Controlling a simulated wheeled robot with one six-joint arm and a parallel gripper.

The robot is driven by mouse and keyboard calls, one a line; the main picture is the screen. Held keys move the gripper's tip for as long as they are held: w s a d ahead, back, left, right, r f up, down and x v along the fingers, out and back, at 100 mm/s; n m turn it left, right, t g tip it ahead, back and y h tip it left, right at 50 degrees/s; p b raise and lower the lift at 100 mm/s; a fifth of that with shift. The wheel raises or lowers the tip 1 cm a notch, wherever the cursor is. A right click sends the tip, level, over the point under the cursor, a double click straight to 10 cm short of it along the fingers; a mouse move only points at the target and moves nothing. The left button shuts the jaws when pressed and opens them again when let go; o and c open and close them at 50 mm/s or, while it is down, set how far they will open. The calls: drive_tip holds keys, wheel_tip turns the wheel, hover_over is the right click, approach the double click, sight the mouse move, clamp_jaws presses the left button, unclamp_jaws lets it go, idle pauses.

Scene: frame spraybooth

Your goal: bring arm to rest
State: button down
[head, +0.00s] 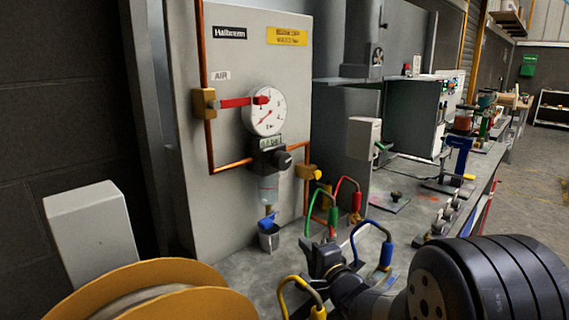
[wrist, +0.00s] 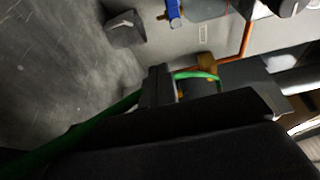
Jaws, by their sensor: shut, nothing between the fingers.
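My gripper (head: 322,250) is low in the middle of the head view, over the grey bench, with my dark arm reaching to it from the lower right. Its jaws are shut with nothing held. In the wrist view my gripper (wrist: 160,80) is a dark shape at the centre, and a green hose (wrist: 197,75) shows right beside it. In the head view the green hose (head: 311,205) and a red hose (head: 349,182) arch just behind the gripper. A blue hose (head: 367,226) is to its right and a yellow hose (head: 291,282) is in front on the left.
A grey air panel (head: 235,75) has a round gauge (head: 266,112), a red lever (head: 236,102) and copper pipes. A small cup (head: 269,238) stands under a blue drain valve (head: 267,221). A yellow reel (head: 190,278) is at front left. Open floor (head: 535,185) lies at right.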

drive_tip(key=shift+v, duration=1)
drive_tip(key=shift+w+a, duration=0.1)
